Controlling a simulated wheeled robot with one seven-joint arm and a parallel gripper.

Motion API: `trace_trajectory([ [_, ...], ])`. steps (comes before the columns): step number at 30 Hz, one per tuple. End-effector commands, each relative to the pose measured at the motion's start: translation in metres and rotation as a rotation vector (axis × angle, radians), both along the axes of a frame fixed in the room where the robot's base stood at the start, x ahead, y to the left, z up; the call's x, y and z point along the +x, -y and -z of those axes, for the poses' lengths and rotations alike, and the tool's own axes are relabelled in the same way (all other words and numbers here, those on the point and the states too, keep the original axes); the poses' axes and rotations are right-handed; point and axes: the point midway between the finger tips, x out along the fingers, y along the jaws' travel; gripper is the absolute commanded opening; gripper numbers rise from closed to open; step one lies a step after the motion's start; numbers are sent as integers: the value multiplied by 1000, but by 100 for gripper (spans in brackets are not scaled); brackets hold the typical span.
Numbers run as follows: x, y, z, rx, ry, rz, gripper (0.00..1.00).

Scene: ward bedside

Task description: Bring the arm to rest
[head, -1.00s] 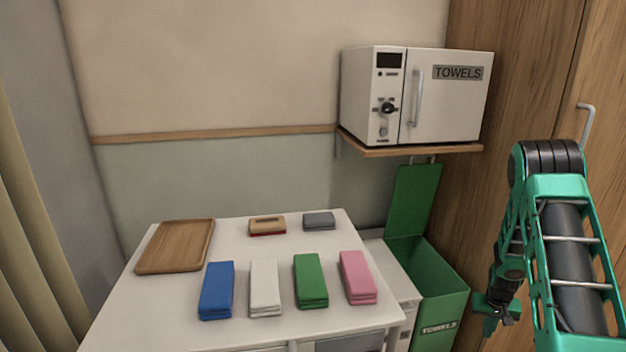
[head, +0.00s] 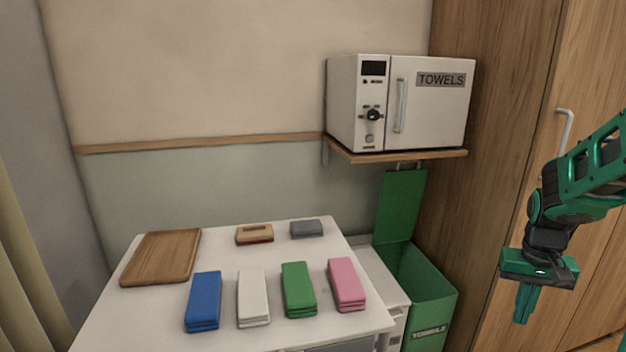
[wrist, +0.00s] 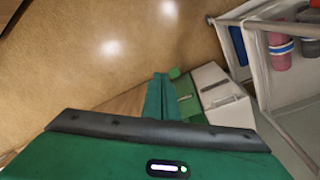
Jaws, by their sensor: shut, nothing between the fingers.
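My gripper (head: 524,303) hangs at the right of the head view, fingers pointing down, in front of the wooden wardrobe. Its fingers are together and hold nothing. My green arm comes in from the right edge above it. In the wrist view my gripper's closed fingers (wrist: 160,97) point out over the tan floor. The gripper is apart from the table and the bin, touching nothing that I can see.
A white table (head: 220,243) carries a wooden tray (head: 162,256) and several folded towels. An open green TOWELS bin (head: 430,300) stands between table and wardrobe (head: 495,120). A TOWELS cabinet (head: 432,110) sits on a wall shelf. The wardrobe has a protruding handle (head: 564,130).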

Motion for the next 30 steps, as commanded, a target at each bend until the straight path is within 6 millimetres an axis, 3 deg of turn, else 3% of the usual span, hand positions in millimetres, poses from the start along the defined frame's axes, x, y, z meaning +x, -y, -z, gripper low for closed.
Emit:
trace_trajectory([
  [6,-62,-31,-34,34,-5,14,0],
  [16,-148,-71,-54,90,-20,28,0],
  [21,-168,-82,-55,105,-27,29,0],
  [30,-172,-84,-56,108,-29,29,0],
])
